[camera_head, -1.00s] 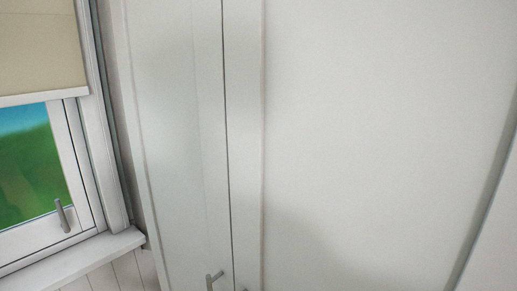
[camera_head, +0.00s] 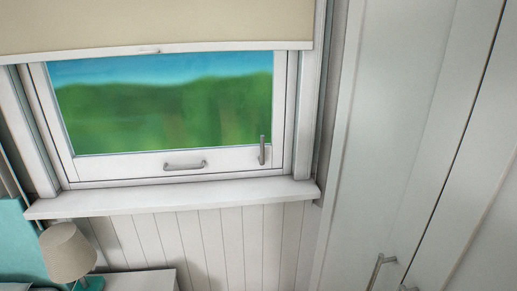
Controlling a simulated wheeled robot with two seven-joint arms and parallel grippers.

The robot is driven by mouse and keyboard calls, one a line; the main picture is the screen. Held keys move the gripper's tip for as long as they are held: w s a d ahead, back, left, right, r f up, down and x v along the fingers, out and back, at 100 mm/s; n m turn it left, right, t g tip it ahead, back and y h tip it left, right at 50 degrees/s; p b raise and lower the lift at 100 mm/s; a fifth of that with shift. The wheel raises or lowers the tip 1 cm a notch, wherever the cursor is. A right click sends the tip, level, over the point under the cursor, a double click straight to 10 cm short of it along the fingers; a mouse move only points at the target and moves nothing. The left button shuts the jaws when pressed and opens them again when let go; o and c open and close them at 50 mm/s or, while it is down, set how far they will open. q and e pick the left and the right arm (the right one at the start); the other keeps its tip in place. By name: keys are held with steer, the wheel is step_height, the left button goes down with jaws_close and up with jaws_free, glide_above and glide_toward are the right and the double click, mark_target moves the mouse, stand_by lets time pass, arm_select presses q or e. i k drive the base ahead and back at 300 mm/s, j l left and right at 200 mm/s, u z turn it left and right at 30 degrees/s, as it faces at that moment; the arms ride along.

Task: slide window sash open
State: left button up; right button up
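The window sash (camera_head: 130,167) is a white frame around a pane that shows green hills and blue sky. It sits low in the window, and its bottom rail is close above the white sill (camera_head: 180,197). A horizontal grey handle (camera_head: 185,166) is on the bottom rail. An upright grey handle (camera_head: 262,151) is at the sash's lower right corner. A beige blind (camera_head: 150,22) covers the upper part of the window. Neither of my grippers is in view.
A tall white cabinet (camera_head: 390,140) with bar handles (camera_head: 380,268) stands right of the window. A beige lamp (camera_head: 67,252) with a teal base is at the lower left, by a white bedside top (camera_head: 140,279). The space before the panelled wall (camera_head: 225,240) looks clear.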

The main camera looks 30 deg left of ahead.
mark_target(230, 158)
steer(key=u, duration=1)
